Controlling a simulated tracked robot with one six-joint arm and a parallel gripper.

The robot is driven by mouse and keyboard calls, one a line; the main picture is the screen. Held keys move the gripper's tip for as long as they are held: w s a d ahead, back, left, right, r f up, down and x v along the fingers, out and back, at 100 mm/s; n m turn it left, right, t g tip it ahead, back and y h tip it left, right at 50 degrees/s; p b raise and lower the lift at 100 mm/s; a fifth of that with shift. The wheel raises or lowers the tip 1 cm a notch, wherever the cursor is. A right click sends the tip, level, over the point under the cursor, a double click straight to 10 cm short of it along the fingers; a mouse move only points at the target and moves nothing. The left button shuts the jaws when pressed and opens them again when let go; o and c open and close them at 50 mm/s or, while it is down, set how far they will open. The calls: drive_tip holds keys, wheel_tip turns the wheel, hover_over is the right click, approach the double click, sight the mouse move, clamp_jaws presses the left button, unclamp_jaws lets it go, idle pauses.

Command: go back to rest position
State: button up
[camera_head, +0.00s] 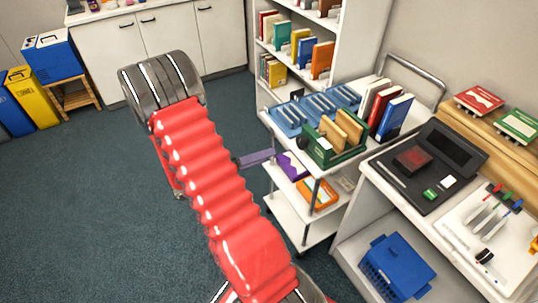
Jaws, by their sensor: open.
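My red ribbed arm rises from the bottom middle to a grey joint at the upper left. Behind it, a thin red part of my arm runs down from that joint and is mostly covered. My gripper is not clearly seen; the arm hides the area where it may be. A narrow purple-grey bar (256,158) sticks out between the arm and the cart; I cannot tell what it belongs to. No held object shows.
A white cart (305,235) right of my arm bears blue trays (295,117), a green crate (325,155) and upright books (390,112). A desk (380,185) stands at right, a blue basket (397,265) below it. A bookcase (360,45) stands behind. The left floor (70,200) is clear.

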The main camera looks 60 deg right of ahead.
drive_tip(key=shift+a, duration=0.1)
idle(0.7)
drive_tip(key=s+a+f+m+g+y, duration=0.1)
drive_tip(key=s+a+f+m+y, duration=0.35)
drive_tip(key=m, duration=0.35)
drive_tip(key=a+r+m+t+y, duration=0.2)
drive_tip(key=a+r+m+y, duration=0.25)
drive_tip(key=a+m, duration=0.5)
drive_tip(key=w+a+r+m+t+y, duration=0.2)
drive_tip(key=a+r+m+t+y, duration=0.4)
drive_tip(key=a+r+t, duration=0.6)
drive_tip(key=shift+w+a+r+t, duration=0.3)
drive_tip(key=shift+a+r, duration=4.05)
drive_tip(key=shift+a, duration=1)
drive_tip(key=shift+s+m, duration=0.1)
drive_tip(key=shift+m, duration=0.15)
